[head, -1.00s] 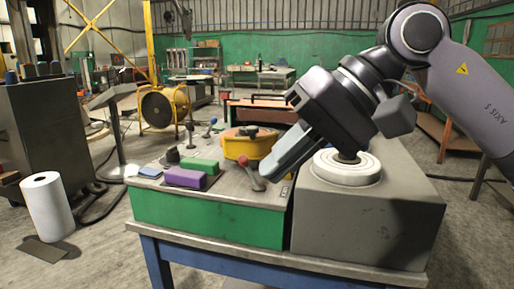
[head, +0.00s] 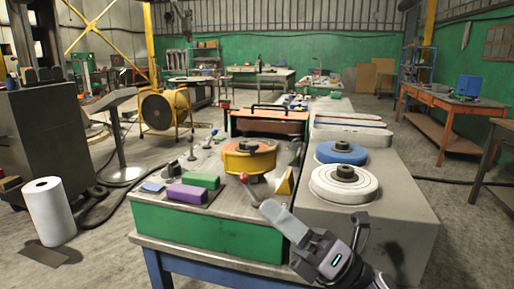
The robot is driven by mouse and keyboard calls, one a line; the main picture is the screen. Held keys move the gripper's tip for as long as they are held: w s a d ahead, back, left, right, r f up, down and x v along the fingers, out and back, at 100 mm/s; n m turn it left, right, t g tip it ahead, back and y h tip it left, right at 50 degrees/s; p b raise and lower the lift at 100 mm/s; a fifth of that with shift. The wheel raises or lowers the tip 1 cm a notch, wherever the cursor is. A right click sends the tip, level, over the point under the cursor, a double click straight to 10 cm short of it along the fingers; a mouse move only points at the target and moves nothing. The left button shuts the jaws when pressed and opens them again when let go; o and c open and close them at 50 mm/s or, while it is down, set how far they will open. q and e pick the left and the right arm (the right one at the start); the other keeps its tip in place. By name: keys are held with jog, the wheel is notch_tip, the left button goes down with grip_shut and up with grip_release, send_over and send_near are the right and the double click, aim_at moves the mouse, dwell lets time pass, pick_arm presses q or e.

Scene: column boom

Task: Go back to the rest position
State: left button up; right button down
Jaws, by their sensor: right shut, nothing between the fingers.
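My right gripper (head: 280,218) comes in from the bottom of the head view, right of centre. It is shut and empty, low at the front edge of the bench, in front of the green-sided control box (head: 205,232). A lever with a red knob (head: 250,190) stands on the box just behind the fingertips; I cannot tell the exact gap. My left gripper is not in view.
On the grey block to the right are a white disc (head: 343,190) and a blue disc (head: 341,153). A yellow round housing (head: 248,158), a purple block (head: 187,194) and a green block (head: 200,181) sit on the box. A paper roll (head: 48,211) stands on the floor at left.

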jog(key=d+f+m+t+h+p, duration=0.1)
jog(key=d+f+m+t+h, duration=0.4)
jog(key=f+m+h, duration=0.5)
jog(key=d+f+m+t+h+p, duration=0.1)
jog(key=d+f+m+t+h, duration=0.55)
jog(key=m, duration=0.85)
jog(key=s+d+f+m+g+h, duration=0.2)
jog(key=s+f+m+g, duration=0.3)
jog(key=s+f, duration=0.3)
jog(key=s+d+f+m+g+h+p, duration=0.1)
jog(key=s+f+m+g, duration=0.4)
jog(key=f, duration=0.8)
jog(key=s+d+m+h, duration=0.1)
jog(key=s+d+m, duration=0.1)
jog(key=s+m, duration=0.1)
jog(key=shift+s+d+f, duration=0.2)
jog(key=shift+s+d, duration=0.1)
jog(key=shift+d, duration=0.05)
